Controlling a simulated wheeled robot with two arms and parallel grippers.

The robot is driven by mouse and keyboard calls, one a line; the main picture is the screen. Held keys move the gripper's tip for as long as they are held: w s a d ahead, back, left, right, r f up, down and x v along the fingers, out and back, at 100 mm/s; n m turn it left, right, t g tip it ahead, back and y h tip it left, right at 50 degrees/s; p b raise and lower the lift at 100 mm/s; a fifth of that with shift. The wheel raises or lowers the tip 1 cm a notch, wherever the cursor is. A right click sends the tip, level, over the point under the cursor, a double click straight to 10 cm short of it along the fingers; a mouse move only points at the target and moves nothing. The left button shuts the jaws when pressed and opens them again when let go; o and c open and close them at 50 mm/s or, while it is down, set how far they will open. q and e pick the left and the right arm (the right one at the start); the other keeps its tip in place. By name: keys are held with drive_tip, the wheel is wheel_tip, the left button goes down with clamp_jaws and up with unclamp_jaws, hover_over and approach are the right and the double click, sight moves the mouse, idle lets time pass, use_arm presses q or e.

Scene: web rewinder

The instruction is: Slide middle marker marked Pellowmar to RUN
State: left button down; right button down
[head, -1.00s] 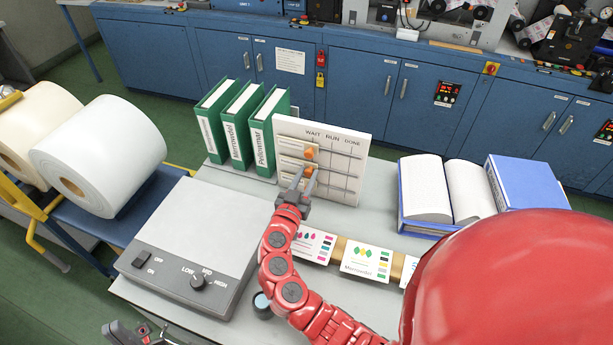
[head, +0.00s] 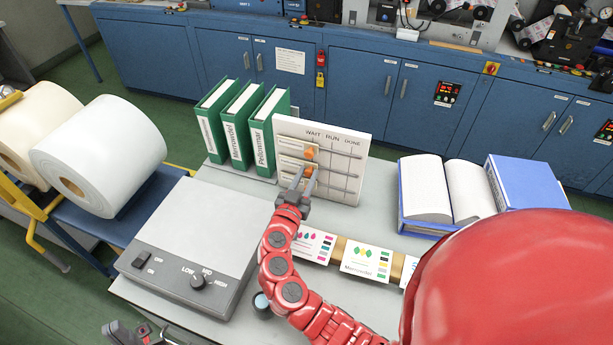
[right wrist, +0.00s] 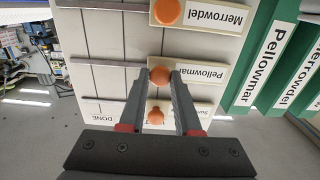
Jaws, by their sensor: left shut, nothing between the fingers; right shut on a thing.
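The white board (head: 343,172) stands upright on the table with WAIT, RUN and DONE columns. My right gripper (head: 304,177) is at its left side, shut on the orange knob of the middle marker, Pellowmar (head: 310,171). In the right wrist view, which is upside down, the fingers (right wrist: 156,76) flank the knob of the Pellowmar marker (right wrist: 198,74). That marker is in the WAIT column. The Merrowdel marker (right wrist: 215,15) and a third marker's knob (right wrist: 156,115) lie either side. My left gripper (head: 122,334) is shut and empty at the bottom left edge, away from the board.
Green binders (head: 240,125) stand just left of the board. Printed cards (head: 367,262) lie in front of it. A grey scale-like device (head: 190,245) with a knob is at left. An open book (head: 450,190) and blue binder (head: 525,185) are at right.

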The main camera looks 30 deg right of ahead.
drive_tip(key=s+d+b, duration=0.2)
drive_tip(key=s, duration=0.1)
drive_tip(key=shift+d, duration=0.4)
drive_tip(key=shift+s+d+r, duration=0.1)
drive_tip(key=shift+s+d, duration=0.25)
drive_tip(key=shift+s, duration=0.05)
drive_tip(key=shift+a, duration=0.1)
drive_tip(key=c, duration=0.6)
unclamp_jaws()
drive_tip(key=shift+c, duration=0.2)
